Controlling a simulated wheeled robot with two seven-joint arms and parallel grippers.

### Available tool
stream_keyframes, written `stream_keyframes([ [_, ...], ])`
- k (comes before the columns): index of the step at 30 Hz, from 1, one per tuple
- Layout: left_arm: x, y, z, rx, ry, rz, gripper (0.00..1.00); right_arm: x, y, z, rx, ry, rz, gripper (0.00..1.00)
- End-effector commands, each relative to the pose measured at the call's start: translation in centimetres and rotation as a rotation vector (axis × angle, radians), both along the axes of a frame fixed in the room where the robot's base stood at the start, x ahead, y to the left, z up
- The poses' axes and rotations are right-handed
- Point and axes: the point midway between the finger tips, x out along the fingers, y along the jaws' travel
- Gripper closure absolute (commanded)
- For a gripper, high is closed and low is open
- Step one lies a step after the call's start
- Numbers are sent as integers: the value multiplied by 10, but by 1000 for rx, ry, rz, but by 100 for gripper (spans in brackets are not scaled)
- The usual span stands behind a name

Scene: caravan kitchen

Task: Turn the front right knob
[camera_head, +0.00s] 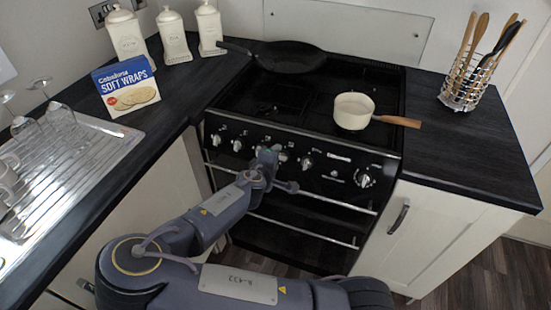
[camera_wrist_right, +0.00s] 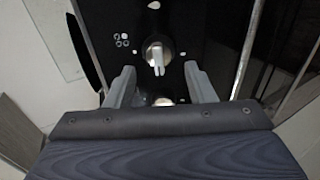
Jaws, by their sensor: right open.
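The black stove front carries a row of silver knobs. In the head view, knobs show at the left (camera_head: 237,145), right of centre (camera_head: 306,163) and far right (camera_head: 363,180). I cannot tell which one is the front right knob. My right gripper (camera_head: 268,155) is at the middle of the row and hides part of it. In the right wrist view, my right gripper (camera_wrist_right: 159,70) is open, with one knob (camera_wrist_right: 158,52) ahead between its fingertips. Another knob (camera_wrist_right: 160,99) is partly hidden nearer the palm. Contact cannot be told. My left gripper is not in view.
Oven handle rails (camera_head: 300,232) run below the knobs. A cream saucepan (camera_head: 353,111) and a dark frying pan (camera_head: 291,57) sit on the stovetop. A soft wraps box (camera_head: 127,87) stands on the left counter, a utensil holder (camera_head: 465,92) on the right.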

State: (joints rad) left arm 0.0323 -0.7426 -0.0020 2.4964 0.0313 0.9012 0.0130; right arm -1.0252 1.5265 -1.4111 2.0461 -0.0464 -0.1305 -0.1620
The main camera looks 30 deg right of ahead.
Motion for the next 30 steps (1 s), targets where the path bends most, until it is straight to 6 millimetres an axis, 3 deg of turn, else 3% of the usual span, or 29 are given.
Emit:
stream_keyframes([
  [12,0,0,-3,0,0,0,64,-40,42,27,0,0,2,51],
  [30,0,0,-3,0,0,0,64,-44,45,28,3,2,-3,51],
])
